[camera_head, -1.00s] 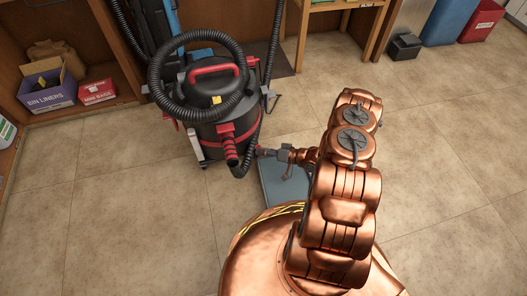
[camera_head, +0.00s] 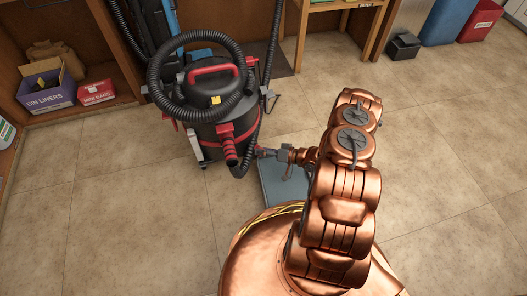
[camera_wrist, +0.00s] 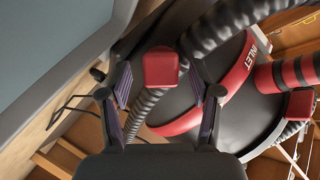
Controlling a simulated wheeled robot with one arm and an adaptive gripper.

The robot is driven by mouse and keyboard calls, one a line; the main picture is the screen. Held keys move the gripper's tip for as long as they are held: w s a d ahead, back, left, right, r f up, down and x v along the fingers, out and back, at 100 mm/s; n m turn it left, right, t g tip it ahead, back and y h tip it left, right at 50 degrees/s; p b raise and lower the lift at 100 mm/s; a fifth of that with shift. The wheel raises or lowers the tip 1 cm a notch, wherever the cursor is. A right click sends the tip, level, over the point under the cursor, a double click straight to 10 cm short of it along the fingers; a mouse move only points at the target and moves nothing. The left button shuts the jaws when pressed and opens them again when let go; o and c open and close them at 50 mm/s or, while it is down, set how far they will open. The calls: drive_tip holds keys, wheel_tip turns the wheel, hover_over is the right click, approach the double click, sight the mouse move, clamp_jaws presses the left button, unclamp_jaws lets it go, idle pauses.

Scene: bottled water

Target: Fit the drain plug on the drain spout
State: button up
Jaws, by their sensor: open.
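A black and red wet vacuum (camera_head: 222,128) stands on the floor, and its drum with red bands (camera_wrist: 235,85) fills the right of the wrist view. A red block-shaped piece (camera_wrist: 160,67), which looks like the drain plug, shows beyond and between my fingertips. I cannot tell whether it sits on the drain spout; the spout itself is not clearly visible. My gripper (camera_wrist: 161,88) is open, with one finger to each side of the red piece and no clear contact. In the head view my gripper (camera_head: 268,153) is small, beside the vacuum's lower right side.
A flat blue-grey tray or panel (camera_head: 278,190) lies under my gripper, and its edge (camera_wrist: 110,40) fills the upper left of the wrist view. The ribbed black hose (camera_head: 158,70) loops over the vacuum. Shelves with boxes (camera_head: 47,96) stand at left. The left floor is clear.

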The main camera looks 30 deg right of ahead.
drive_tip(key=v, duration=1.2)
drive_tip(key=p+v, duration=0.4)
drive_tip(key=v, duration=0.6)
idle(1.0)
drive_tip(key=shift+f+p, duration=0.1)
drive_tip(key=shift+p, duration=0.2)
